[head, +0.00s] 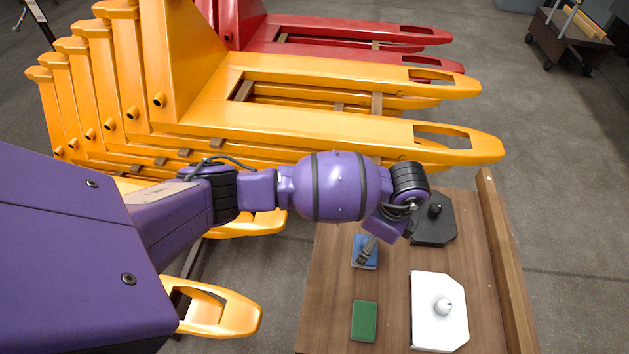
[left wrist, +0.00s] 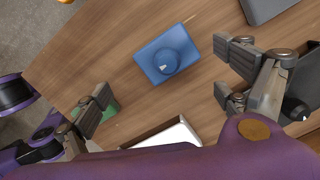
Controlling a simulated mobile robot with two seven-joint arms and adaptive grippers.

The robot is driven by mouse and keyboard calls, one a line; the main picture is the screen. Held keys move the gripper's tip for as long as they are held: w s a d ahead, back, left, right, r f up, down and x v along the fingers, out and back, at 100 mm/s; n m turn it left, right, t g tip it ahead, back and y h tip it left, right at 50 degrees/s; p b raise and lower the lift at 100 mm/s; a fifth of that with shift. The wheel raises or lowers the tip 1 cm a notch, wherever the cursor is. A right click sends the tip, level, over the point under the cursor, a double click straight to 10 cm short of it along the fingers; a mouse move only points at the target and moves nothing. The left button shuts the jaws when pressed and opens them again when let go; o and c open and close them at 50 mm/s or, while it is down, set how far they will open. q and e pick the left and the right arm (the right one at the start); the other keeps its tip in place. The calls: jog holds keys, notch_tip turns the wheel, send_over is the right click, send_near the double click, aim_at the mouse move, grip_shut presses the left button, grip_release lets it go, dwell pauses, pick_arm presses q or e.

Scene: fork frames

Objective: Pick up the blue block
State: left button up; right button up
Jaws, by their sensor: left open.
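The blue block (head: 373,262) lies on the wooden table, partly covered by my gripper in the head view. In the left wrist view the blue block (left wrist: 150,65) is a flat square with a round blue knob on top, and it lies whole in sight. My left gripper (head: 367,250) points down over the block in the head view. In the left wrist view my left gripper (left wrist: 167,88) is open, with its fingers wide apart on either side and the block between and slightly beyond them. Nothing is held. My right gripper is not in view.
The wooden table (head: 330,270) also bears a green block (head: 364,322), a white plate with a knob (head: 425,325) and a black plate with a knob (head: 430,236). A raised wooden edge (head: 505,255) runs along the right. Yellow pallet jacks (head: 340,125) stand behind the table.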

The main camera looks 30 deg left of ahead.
pick_arm(q)
jog(key=f, duration=0.4)
jog(key=w+a+f+b, duration=0.1)
jog(key=f, duration=0.1)
jog(key=shift+c, duration=0.2)
jog(key=c, duration=1.2)
jog(key=shift+r, duration=0.15)
jog(key=shift+r, duration=0.3)
notch_tip(320, 180, up, 2)
jog(key=shift+r+p, duration=0.1)
jog(key=shift+p, duration=0.25)
jog(key=s+d+r+p, duration=0.1)
jog(key=s+d+r, duration=0.3)
jog(key=d+r, duration=0.6)
jog(key=d, duration=0.3)
jog(key=shift+d, duration=0.3)
